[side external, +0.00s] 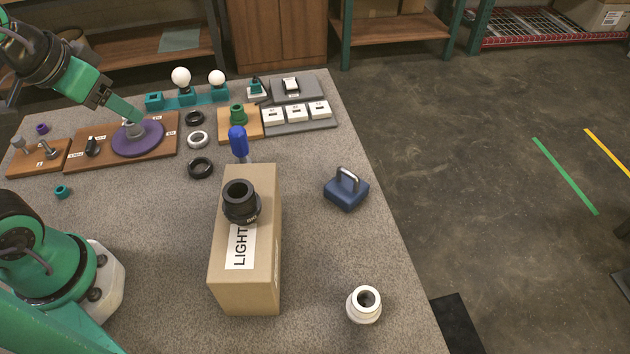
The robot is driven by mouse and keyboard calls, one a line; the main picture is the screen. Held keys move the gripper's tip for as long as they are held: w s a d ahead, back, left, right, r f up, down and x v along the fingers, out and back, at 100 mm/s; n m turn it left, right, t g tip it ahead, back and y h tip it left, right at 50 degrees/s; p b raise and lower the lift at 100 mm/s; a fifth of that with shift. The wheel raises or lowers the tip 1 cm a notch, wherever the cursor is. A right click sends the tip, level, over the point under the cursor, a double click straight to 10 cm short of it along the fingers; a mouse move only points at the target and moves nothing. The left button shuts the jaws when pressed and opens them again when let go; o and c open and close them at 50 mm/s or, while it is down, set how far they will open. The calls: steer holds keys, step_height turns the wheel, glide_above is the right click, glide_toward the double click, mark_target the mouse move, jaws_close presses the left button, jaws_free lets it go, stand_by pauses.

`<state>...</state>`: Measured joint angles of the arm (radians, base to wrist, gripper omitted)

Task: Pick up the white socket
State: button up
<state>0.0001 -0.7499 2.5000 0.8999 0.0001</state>
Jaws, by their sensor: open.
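The white socket (364,305) stands upright near the front right of the grey table, with its dark round opening facing up. Nothing touches it. My gripper (128,112) is at the upper left, over the purple disc (138,140) on a brown board, far from the white socket. It is open; its fingers are small in this view, and I see nothing held in it. Whether it touches the grey piece on the disc is hard to tell.
A tall cardboard box (245,275) with a black socket (240,201) on top stands left of the white socket. A blue weight with a handle (346,190) sits behind it. Black and white rings, bulbs and switches fill the back. The table's right edge is close to the socket.

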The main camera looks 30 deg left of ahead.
steer(key=shift+w+d, duration=0.1)
steer(key=w+d+n+g+h, duration=0.1)
steer(key=w+d+n+g, duration=0.1)
steer(key=w+d, duration=0.65)
steer(key=n+g+y, duration=0.1)
steer(key=n+g, duration=0.3)
glide_toward(364, 307)
steer(key=shift+s+f, duration=0.1)
steer(key=shift+f, duration=3.45)
steer(key=c, duration=1.1)
